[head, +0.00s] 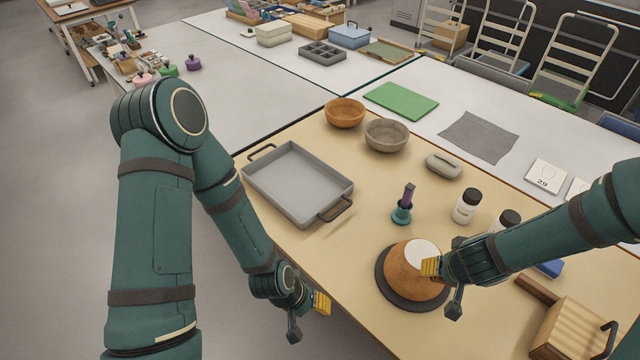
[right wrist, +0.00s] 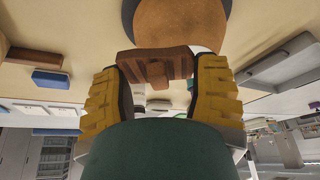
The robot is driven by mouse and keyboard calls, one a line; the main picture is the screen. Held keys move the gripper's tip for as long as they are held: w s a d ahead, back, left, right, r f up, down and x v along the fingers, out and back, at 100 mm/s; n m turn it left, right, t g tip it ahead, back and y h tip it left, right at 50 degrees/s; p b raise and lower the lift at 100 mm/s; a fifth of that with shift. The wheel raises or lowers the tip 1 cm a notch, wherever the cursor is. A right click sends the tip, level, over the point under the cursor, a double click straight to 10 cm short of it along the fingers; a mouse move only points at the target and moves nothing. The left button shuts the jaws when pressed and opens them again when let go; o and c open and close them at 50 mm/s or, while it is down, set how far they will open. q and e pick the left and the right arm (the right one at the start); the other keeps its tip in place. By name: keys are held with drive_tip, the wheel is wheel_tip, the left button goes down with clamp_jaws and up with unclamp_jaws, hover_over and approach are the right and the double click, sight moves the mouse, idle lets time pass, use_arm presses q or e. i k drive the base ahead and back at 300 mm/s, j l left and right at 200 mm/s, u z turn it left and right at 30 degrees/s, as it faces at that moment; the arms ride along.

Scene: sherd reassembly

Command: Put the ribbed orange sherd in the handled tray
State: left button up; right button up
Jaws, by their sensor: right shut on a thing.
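The handled tray (head: 330,200) is grey and shallow with two dark handles, and lies empty on the near table, left of centre. My right gripper (head: 432,267) is beside the orange vessel in the head view. In the right wrist view it is shut on the ribbed orange sherd (right wrist: 155,64), a brownish-orange piece with ridges, between its yellow fingertips. In the head view my gripper hides the sherd. I cannot tell whether the sherd touches the vessel. My left gripper (head: 312,310) hangs by the table's front edge, apart from the tray; its opening is unclear.
The orange vessel (head: 405,276) with a white top stands on a dark disc. Behind it are a teal stand (head: 401,214) with a purple piece and a white bottle (head: 466,207). Two bowls (head: 345,113) stand behind the tray. A ribbed wooden block (head: 572,332) lies front right.

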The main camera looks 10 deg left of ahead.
sight(297, 184)
drive_tip(key=u, duration=1.1)
drive_tip(key=i+u, duration=0.25)
drive_tip(key=i, duration=1)
